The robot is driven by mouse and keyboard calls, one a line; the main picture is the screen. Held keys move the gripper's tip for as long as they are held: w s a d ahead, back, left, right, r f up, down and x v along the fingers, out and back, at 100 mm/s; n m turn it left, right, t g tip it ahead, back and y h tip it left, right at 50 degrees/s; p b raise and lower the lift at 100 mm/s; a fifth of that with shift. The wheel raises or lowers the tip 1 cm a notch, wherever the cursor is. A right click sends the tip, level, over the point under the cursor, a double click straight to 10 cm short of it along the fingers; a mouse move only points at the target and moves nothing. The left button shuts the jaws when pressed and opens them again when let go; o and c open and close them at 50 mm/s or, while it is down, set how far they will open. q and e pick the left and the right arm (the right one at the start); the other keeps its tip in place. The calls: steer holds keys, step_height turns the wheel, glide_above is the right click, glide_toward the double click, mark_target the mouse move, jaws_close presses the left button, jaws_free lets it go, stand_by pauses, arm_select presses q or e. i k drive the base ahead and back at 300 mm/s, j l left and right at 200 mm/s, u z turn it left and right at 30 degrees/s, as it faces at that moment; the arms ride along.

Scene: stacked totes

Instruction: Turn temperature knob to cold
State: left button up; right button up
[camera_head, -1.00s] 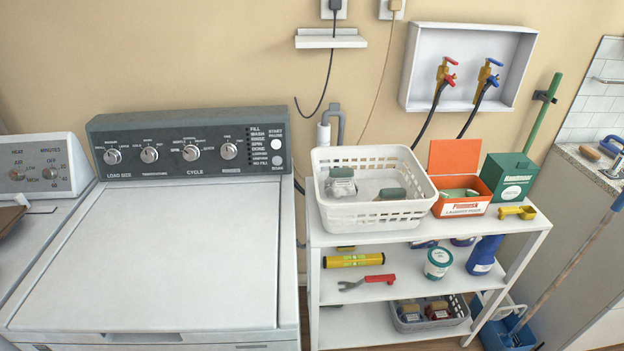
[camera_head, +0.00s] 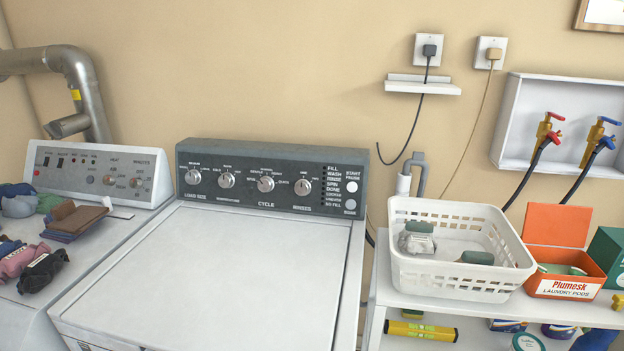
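The washer (camera_head: 225,275) stands in the middle with a dark control panel (camera_head: 240,157) along its back. The temperature knob (camera_head: 226,180) is the second round silver knob from the left on this panel, above the small label "TEMPERATURE". Its pointer is too small to read for sure. The load size knob (camera_head: 193,177) is to its left; the cycle knob (camera_head: 265,184) and the rinses knob (camera_head: 302,187) are to its right. Neither of my grippers shows in the head view, and nothing touches the knobs.
The washer lid is shut and bare. A dryer (camera_head: 100,180) with folded cloths (camera_head: 72,220) on top stands at left. A shelf at right holds a white basket (camera_head: 455,275) and an orange laundry pods box (camera_head: 565,288). Space before the panel is clear.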

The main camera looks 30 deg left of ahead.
mark_target(226, 181)
steer(key=u, duration=1.45)
